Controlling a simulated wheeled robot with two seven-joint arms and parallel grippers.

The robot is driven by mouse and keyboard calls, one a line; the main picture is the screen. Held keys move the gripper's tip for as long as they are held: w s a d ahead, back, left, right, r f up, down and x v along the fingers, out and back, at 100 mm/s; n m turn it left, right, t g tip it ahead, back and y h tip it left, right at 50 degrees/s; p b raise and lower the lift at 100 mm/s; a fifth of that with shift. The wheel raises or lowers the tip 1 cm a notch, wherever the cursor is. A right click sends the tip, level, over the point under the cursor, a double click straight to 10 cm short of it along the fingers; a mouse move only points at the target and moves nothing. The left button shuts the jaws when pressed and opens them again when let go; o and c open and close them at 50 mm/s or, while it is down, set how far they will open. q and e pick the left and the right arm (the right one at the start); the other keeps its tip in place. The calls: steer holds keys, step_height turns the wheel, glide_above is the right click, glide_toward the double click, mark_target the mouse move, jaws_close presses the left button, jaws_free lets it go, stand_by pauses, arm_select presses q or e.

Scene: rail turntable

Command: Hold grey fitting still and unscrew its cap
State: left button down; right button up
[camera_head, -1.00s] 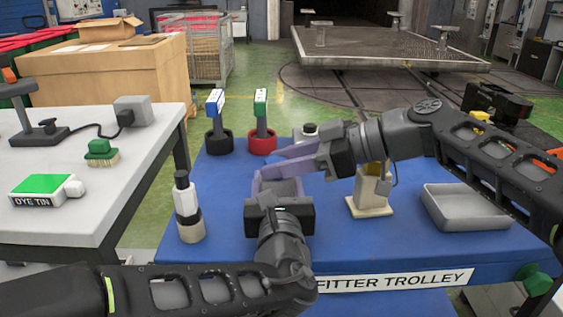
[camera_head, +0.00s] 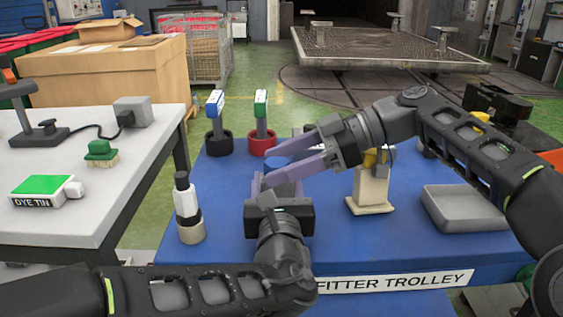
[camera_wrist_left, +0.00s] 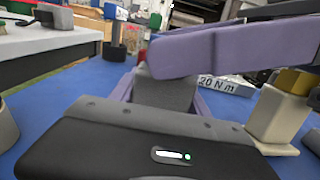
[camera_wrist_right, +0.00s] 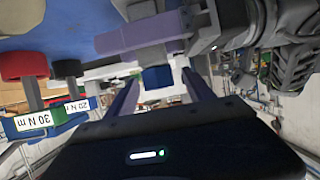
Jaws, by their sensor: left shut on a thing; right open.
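My left gripper (camera_head: 279,190) stands over the middle front of the blue trolley, its fingers pointing away from me. It is shut on the grey fitting, which shows as a grey block (camera_wrist_left: 165,93) between its fingers in the left wrist view.
The trolley (camera_head: 240,225) also carries a black-and-white bottle (camera_head: 186,205) at left, a cream stand (camera_head: 370,190) and a grey tray (camera_head: 465,207) at right. A red cup (camera_head: 262,143) and a black cup (camera_head: 218,144) hold upright tools behind. A white table (camera_head: 110,190) stands left.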

steer(key=shift+o, duration=0.5)
steer(key=shift+r, duration=1.95)
steer(key=m+t, duration=0.3)
steer(key=t, duration=0.1)
steer(key=shift+s+m+h, duration=0.2)
steer(key=shift+m+h, duration=0.1)
steer(key=shift+m, duration=0.1)
steer(key=shift+m+t+h, duration=0.4)
steer(key=shift+m+t, duration=0.7)
steer(key=shift+t, duration=0.3)
